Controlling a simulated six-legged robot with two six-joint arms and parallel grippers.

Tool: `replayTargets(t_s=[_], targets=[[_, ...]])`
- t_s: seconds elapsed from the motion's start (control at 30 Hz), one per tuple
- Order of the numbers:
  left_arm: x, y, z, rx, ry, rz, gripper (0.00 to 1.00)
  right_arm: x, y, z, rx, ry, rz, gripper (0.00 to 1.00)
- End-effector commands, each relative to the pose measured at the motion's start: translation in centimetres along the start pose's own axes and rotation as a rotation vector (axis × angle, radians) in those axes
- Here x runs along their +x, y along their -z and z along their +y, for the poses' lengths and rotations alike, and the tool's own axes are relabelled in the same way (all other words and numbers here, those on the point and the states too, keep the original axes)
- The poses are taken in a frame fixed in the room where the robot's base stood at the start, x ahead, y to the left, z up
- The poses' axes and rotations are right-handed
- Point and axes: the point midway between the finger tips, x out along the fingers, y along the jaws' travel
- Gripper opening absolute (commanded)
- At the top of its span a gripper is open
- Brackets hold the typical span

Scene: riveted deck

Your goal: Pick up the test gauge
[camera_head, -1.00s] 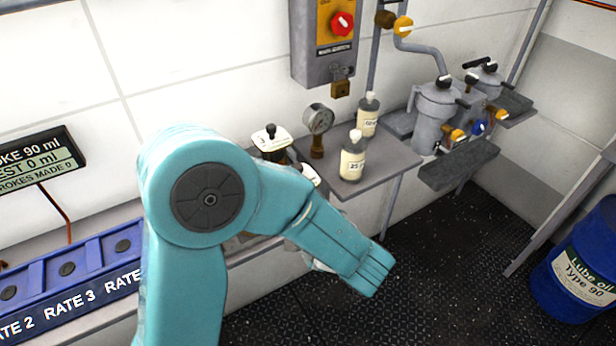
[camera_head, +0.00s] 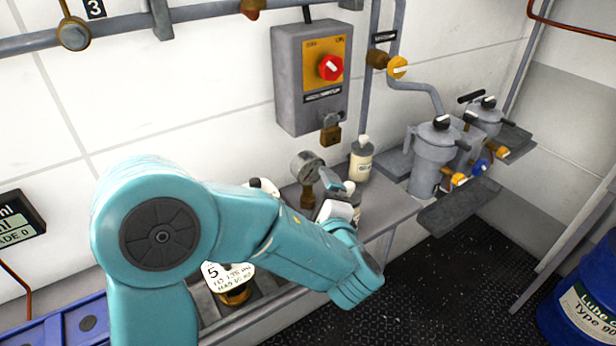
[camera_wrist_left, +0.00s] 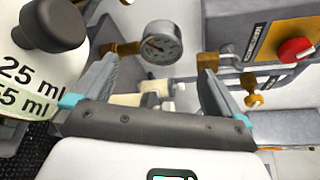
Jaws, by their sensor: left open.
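The test gauge (camera_head: 306,168) has a round grey dial on a brass stem and stands upright on the grey wall shelf. My left gripper (camera_head: 336,194) is just right of the gauge in the head view, partly hidden by my teal arm. Its fingers (camera_wrist_left: 160,82) are apart with nothing held; I see no contact with the gauge. My right gripper is not in view.
A labelled bottle (camera_wrist_left: 35,70) is close beside the left finger in the wrist view. Another bottle (camera_head: 361,160) stands behind the gripper on the shelf (camera_head: 400,203). A switch box (camera_head: 312,80) with a padlock (camera_head: 330,130) hangs above. Grey filter pots (camera_head: 432,158) are at right.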

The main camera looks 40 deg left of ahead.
Motion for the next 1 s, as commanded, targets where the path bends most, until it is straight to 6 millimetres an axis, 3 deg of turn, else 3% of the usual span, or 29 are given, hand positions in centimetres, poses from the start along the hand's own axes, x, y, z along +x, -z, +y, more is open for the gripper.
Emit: replayTargets(t_s=[0.2, 0.43, 0.7, 0.97, 1.0], targets=[[4.4, 0.0, -0.1, 0.0, -0.002, -0.003, 1.0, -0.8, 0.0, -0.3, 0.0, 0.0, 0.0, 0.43], [6.5, 0.0, -0.4, 0.0, -0.001, -0.003, 1.0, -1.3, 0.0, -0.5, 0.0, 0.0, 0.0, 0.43], [10.6, 0.1, -0.5, 0.001, -0.002, -0.003, 1.0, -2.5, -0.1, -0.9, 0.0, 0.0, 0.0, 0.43], [11.0, 0.2, -0.4, 0.0, 0.0, 0.0, 1.0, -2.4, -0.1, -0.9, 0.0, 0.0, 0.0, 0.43], [11.0, 0.2, -0.4, 0.0, 0.0, 0.0, 0.94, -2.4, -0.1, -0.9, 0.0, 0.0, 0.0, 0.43]])
